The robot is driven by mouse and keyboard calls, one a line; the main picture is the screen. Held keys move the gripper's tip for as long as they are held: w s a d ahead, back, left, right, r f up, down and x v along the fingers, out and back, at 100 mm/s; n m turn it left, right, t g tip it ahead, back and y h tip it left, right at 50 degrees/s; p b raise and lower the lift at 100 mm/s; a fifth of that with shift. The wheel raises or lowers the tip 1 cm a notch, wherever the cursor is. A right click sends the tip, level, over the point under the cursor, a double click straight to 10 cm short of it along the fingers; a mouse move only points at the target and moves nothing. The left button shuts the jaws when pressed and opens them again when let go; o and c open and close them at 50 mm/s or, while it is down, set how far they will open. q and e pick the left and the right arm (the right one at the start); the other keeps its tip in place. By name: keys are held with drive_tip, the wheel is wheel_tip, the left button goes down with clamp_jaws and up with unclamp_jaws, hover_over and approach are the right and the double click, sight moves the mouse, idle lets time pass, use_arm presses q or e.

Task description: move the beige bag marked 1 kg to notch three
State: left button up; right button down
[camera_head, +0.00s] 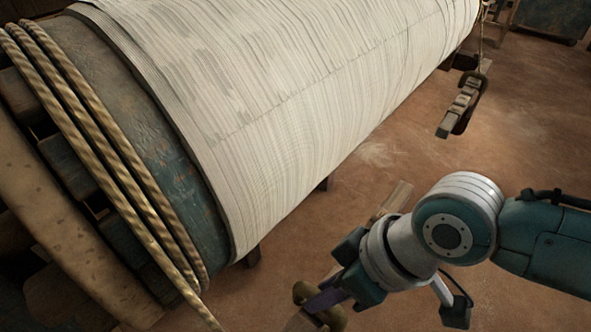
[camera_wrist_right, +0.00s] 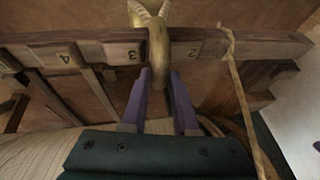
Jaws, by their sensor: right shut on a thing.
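My right gripper (camera_head: 325,300) is low at the bottom of the head view, beside the warp roll. In the right wrist view its two purple fingers (camera_wrist_right: 160,105) are shut on a curved brass-coloured hook (camera_wrist_right: 158,45), which forks at its top. The hook is in front of the notched wooden beam (camera_wrist_right: 100,52), between the marks 3 and 2, close to 3; I cannot tell whether it touches the beam. Notch three's mark (camera_wrist_right: 134,55) is just left of the hook. I cannot make out the beige bag or its 1 kg mark. My left gripper is not in view.
The large warp roll (camera_head: 290,90) fills the upper middle, with rope (camera_head: 110,150) around its left end. A cord (camera_wrist_right: 238,90) hangs over the beam right of mark 2. A wooden bracket (camera_head: 461,105) stands out at the upper right. Bare floor (camera_head: 535,120) lies to the right.

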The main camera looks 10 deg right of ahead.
idle(0.3)
drive_tip(key=c, duration=0.8)
unclamp_jaws()
drive_tip(key=shift+w+f, duration=0.1)
drive_tip(key=shift+c, duration=0.2)
drive_tip(key=shift+o, duration=1.2)
drive_tip(key=shift+f, duration=0.1)
drive_tip(key=s+r+p, duration=0.3)
drive_tip(key=r+p, duration=0.4)
drive_tip(key=r, duration=0.4)
drive_tip(key=s+r+p, duration=0.3)
drive_tip(key=r+p, duration=0.4)
drive_tip(key=r, duration=0.5)
drive_tip(key=s+d+r+m+t+h+p, duration=0.1)
drive_tip(key=s+d+r+m+h+p, duration=0.15)
drive_tip(key=d+r+p, duration=0.35)
drive_tip(key=s+d+r+m+h+p, duration=0.25)
drive_tip(key=s+d+r+p, duration=0.2)
drive_tip(key=r, duration=0.35)
wheel_tip(320, 180, up, 36)
drive_tip(key=a+p, duration=0.1)
drive_tip(key=p, duration=3.4)
drive_tip(key=shift+w+y+p, duration=0.3)
drive_tip(key=shift+y+p, duration=0.1)
